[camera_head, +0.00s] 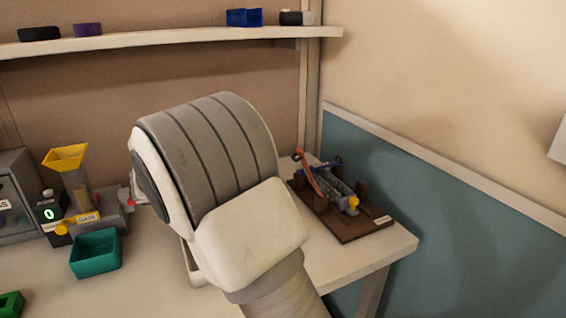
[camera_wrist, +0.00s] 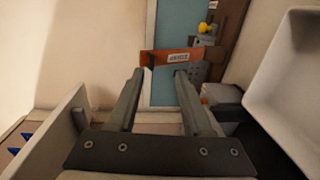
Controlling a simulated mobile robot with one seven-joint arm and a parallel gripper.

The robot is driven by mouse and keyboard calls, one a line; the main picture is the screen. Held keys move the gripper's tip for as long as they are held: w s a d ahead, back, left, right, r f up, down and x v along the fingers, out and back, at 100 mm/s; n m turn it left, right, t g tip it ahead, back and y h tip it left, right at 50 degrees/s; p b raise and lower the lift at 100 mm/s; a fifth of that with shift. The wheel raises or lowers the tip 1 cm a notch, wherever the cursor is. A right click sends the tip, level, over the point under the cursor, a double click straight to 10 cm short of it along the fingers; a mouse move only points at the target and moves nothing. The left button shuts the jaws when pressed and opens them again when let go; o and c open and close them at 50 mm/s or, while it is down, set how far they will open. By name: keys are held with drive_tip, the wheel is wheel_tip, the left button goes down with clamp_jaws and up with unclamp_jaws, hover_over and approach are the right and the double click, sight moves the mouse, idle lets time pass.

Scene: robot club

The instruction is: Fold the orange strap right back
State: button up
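The orange strap (camera_head: 310,174) stands up at a tilt from a grey device (camera_head: 340,190) on a brown board (camera_head: 372,231) at the table's right end. In the wrist view the strap (camera_wrist: 160,58) runs across just past my fingertips, with a white label on it. My gripper (camera_wrist: 160,74) is open and empty, its two fingers apart and pointing towards the strap. I cannot tell whether either fingertip touches it. In the head view my arm hides the gripper. A yellow knob (camera_head: 353,203) sits on the device, and it also shows in the wrist view (camera_wrist: 204,27).
A green tray (camera_head: 97,255) and a yellow funnel (camera_head: 66,156) stand on the table at left. A shelf (camera_head: 150,38) with a blue bin (camera_head: 244,17) runs along the back wall. A teal wall panel (camera_head: 465,220) is close on the board's right.

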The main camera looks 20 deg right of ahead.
drive_tip(key=s+a+r+p, duration=0.1)
drive_tip(key=a+p, duration=0.1)
drive_tip(key=a, duration=1)
drive_tip(key=shift+s, duration=0.3)
drive_tip(key=shift+r, duration=0.1)
drive_tip(key=s+d+g+y, duration=0.2)
drive_tip(key=s+d+y, duration=0.7)
drive_tip(key=d, duration=0.4)
drive_tip(key=s+a+f+m+t+y, duration=0.1)
drive_tip(key=s+f+m+t+y, duration=0.15)
drive_tip(key=s+t+y, duration=0.85)
drive_tip(key=s+r+g+h+p, duration=0.3)
drive_tip(key=s+r+g+p, duration=0.1)
drive_tip(key=r+p, duration=1)
drive_tip(key=shift+s+a+r+n+g+p, duration=0.15)
drive_tip(key=shift+a+r+n+g+p, duration=0.25)
drive_tip(key=shift+g+p, duration=0.4)
